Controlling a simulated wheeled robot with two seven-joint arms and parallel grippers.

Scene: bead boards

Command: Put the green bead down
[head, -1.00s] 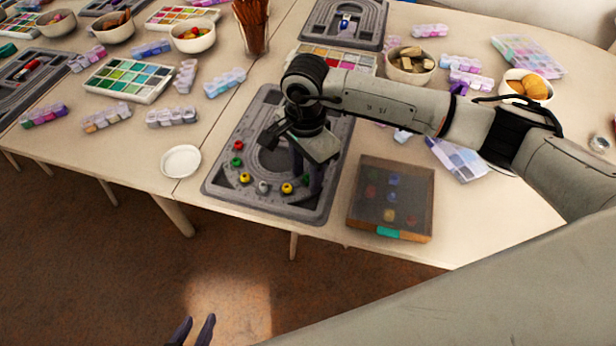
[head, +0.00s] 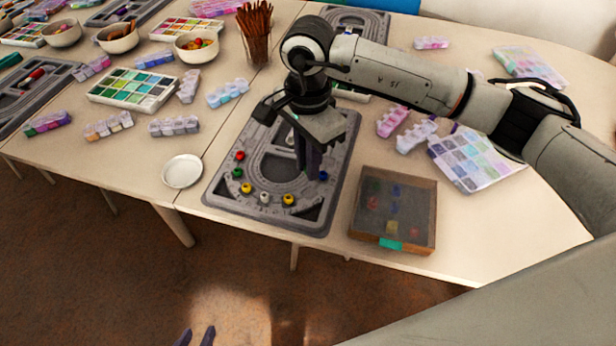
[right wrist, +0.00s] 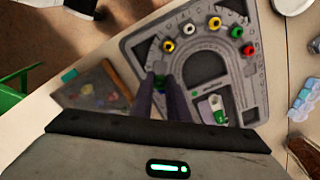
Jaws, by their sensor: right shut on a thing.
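My right gripper (head: 313,172) is over the right part of the grey bead board (head: 222,196). The head view hides that bead behind the fingers. A blue bead (head: 322,176) shows beside the fingers. Along the board's curved groove sit a red bead (head: 240,156), another green bead (head: 237,173), a yellow bead (head: 246,188), a white bead (head: 264,198) and a second yellow bead (head: 288,200). My left gripper (head: 196,338) is open and empty at the bottom edge.
A wooden box (head: 365,238) with a clear lid and coloured beads stands right of the board. A white dish (head: 182,171) is to its left. A cup of brown sticks (head: 257,45) stands behind. My right arm covers part of the table.

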